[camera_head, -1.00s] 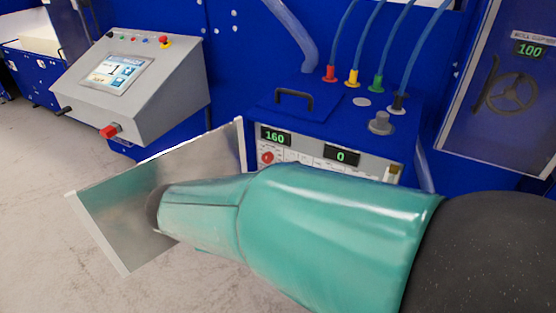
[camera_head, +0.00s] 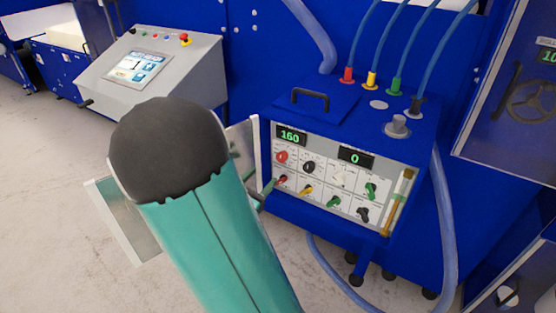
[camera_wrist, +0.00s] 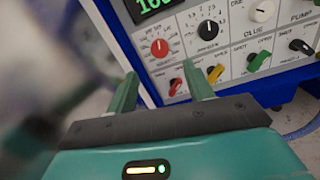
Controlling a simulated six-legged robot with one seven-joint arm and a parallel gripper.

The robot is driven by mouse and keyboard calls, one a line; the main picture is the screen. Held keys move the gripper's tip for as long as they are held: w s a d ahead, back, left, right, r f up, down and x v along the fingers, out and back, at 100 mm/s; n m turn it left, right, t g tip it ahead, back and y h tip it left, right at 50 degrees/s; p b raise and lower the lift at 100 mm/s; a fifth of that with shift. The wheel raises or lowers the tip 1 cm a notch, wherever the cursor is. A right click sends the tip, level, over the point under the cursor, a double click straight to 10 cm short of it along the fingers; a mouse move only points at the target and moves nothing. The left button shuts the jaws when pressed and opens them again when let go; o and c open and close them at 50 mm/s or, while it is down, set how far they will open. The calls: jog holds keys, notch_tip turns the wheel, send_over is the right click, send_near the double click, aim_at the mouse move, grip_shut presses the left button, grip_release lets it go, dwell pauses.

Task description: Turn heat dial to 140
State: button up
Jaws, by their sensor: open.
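The blue machine's control panel (camera_head: 325,170) has a left display (camera_head: 291,136) reading 160 and a right display reading 0. A red dial (camera_head: 282,157) sits below the left display, with a black dial (camera_head: 308,167) to its right. In the wrist view the red dial (camera_wrist: 160,47) is upright-pointed on a numbered scale, the black dial (camera_wrist: 208,30) beside it. I cannot read which label says heat. My gripper (camera_wrist: 160,69) is open and empty, its green fingers short of the panel, below the red dial. In the head view my arm hides most of it; one fingertip shows at the panel's left edge.
A metal door (camera_head: 243,140) stands open at the panel's left, partly behind my arm. Smaller coloured switches (camera_head: 305,190) line the lower row. Hoses rise from the machine's top. A grey touchscreen console (camera_head: 140,68) stands at left. Floor is clear.

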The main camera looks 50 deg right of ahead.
aim_at(280, 158)
jog(key=d, duration=0.6)
jog(key=w+d, duration=0.1)
jog(key=d, duration=0.3)
jog(key=shift+c, duration=0.2)
jog(key=c, duration=0.9)
